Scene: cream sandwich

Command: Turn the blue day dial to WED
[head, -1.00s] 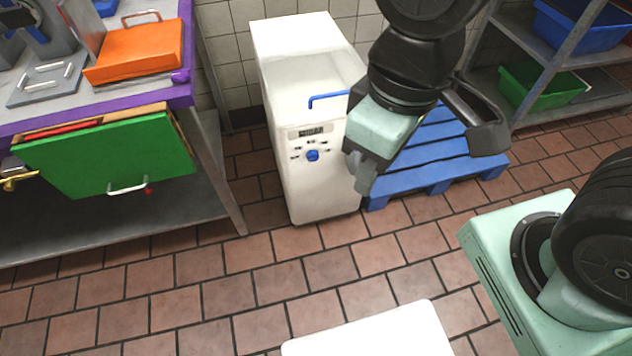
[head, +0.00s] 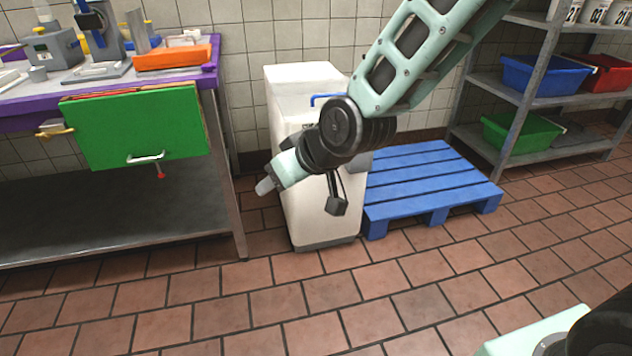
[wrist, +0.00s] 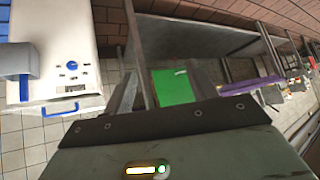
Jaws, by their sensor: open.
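The white machine (head: 325,215) stands on the floor in the middle of the head view. My wrist and gripper (head: 266,187) are in front of it and hide its dial panel there. The blue day dial (wrist: 71,65) shows on the machine's white front, at the left of the wrist view. Its day labels are too small to read, so I cannot tell its setting. My gripper is open and empty, apart from the dial. In the wrist view its fingers (wrist: 165,88) point towards the bench with the green panel, to the right of the machine.
A steel bench with a purple edge (head: 120,105) and a green panel (head: 140,125) stands left of the machine. A blue pallet (head: 420,180) lies on its right, with shelves (head: 520,95) beyond. The tiled floor in front is clear.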

